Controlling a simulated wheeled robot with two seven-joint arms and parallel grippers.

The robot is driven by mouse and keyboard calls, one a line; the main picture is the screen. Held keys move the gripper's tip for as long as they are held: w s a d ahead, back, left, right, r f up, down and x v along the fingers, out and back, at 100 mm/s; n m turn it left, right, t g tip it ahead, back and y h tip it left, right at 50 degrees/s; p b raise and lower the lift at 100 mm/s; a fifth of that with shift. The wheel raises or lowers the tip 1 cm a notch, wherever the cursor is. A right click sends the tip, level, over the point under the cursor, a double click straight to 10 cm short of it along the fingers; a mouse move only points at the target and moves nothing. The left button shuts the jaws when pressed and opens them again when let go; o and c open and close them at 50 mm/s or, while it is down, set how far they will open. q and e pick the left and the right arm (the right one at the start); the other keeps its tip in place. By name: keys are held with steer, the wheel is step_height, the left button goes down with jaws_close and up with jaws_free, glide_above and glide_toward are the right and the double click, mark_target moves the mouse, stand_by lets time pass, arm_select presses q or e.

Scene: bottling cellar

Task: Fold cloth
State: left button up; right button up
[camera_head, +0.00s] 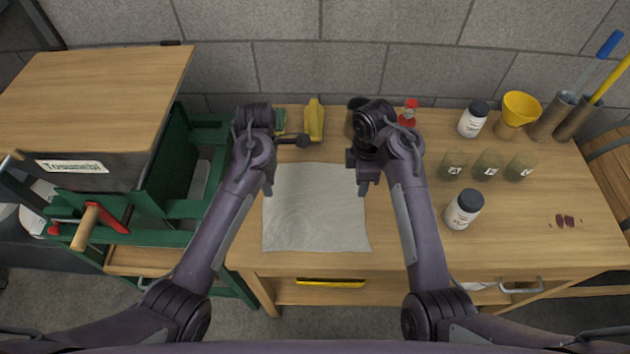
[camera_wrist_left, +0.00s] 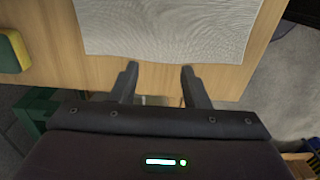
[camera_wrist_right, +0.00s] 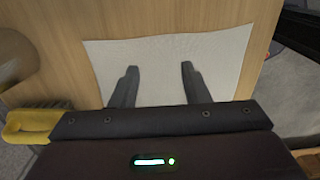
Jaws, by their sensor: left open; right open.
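The cloth (camera_head: 315,215) is a pale grey-white, roughly square sheet lying flat on the wooden bench, with slightly wavy edges. My left gripper (camera_head: 268,188) is at its left edge in the head view. In the left wrist view the open, empty fingers (camera_wrist_left: 160,78) end just short of an edge of the cloth (camera_wrist_left: 170,30). My right gripper (camera_head: 362,190) is by the cloth's right edge in the head view. In the right wrist view its open, empty fingers (camera_wrist_right: 160,68) point over the cloth (camera_wrist_right: 215,65). Height above the cloth is hard to judge.
The bench (camera_head: 400,250) has a yellow bottle (camera_head: 314,120) behind the cloth. To the right stand a white jar (camera_head: 463,209), another jar (camera_head: 473,119), several labelled containers (camera_head: 487,165) and a yellow funnel (camera_head: 520,107). A green-framed machine (camera_head: 180,160) stands left. Bare wood lies right of the cloth.

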mark_target(273, 205)
arm_select(q)
steer(key=shift+s+f, duration=0.95)
steer(key=shift+f, duration=0.15)
arm_select(e)
steer(key=shift+s+f, duration=0.95)
steer(key=shift+f, duration=0.15)
arm_select(q)
steer(key=f, duration=0.2)
steer(key=w+f, duration=0.1)
steer(key=f, duration=0.1)
steer(key=shift+f, duration=0.3)
arm_select(e)
steer(key=f, duration=0.2)
steer(key=w+f, duration=0.1)
steer(key=f, duration=0.1)
steer(key=shift+f, duration=0.3)
arm_select(q)
steer(key=shift+f, duration=0.15)
arm_select(e)
steer(key=shift+f, duration=0.15)
arm_select(q)
steer(key=shift+s, duration=0.2)
arm_select(e)
steer(key=shift+s, duration=0.2)
arm_select(q)
steer(key=shift+w, duration=0.1)
arm_select(e)
steer(key=shift+w, duration=0.1)
